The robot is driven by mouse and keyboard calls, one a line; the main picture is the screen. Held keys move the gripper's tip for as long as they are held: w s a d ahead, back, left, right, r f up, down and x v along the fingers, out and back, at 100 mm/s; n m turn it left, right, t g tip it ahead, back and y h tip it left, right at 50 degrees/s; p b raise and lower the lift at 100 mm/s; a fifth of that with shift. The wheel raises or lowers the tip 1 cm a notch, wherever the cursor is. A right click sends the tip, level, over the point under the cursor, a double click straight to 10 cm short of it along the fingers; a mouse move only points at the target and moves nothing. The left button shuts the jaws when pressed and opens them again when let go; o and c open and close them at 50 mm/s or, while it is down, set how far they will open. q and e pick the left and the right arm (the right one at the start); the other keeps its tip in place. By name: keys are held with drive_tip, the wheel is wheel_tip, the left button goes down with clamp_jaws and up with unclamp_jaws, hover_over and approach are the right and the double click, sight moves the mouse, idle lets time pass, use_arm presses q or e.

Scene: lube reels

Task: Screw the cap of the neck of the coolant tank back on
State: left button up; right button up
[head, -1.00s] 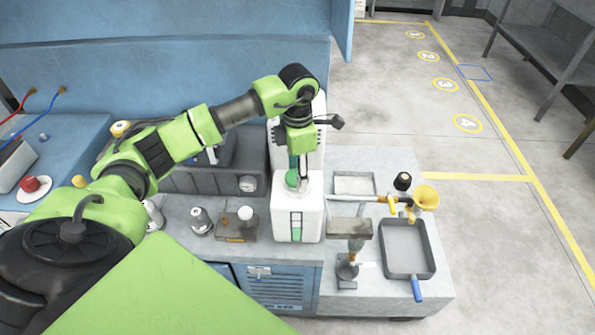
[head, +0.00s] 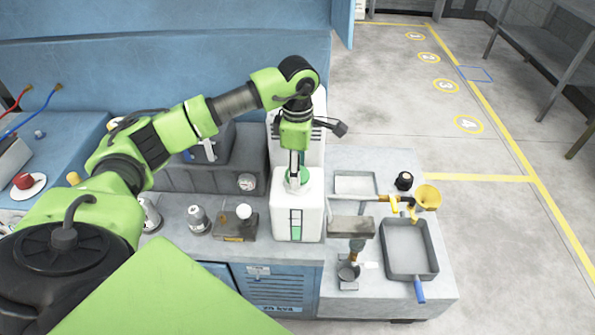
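The coolant tank (head: 312,218) is a white tank with a green level strip on its front, standing on the bench in the middle of the head view. A green cap (head: 304,180) is at the tank's neck on top; the neck itself is hidden, so I cannot tell how the cap sits on it. My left gripper (head: 294,177) points down right at the cap, its fingers covering part of it. The fingers overlap in this view, so whether they grip the cap is unclear. My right gripper is not in view.
Right of the tank are a grey pan (head: 409,250) with a blue handle, a yellow funnel (head: 428,196), a black-capped item (head: 404,180) and a shallow tray (head: 355,184). Left of it stand a small box (head: 236,228) with a white ball and a metal canister (head: 198,219).

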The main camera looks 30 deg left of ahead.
use_arm(q)
drive_tip(key=m+b, duration=0.1)
drive_tip(key=m, duration=0.1)
drive_tip(key=shift+f+m+b, duration=0.1)
drive_tip(key=shift+m+b, duration=0.25)
drive_tip(key=shift+m, duration=1.25)
drive_tip(key=shift+m+b, duration=0.75)
drive_tip(key=shift+m, duration=0.05)
drive_tip(key=shift+m+b, duration=0.45)
drive_tip(key=shift+m, duration=1.35)
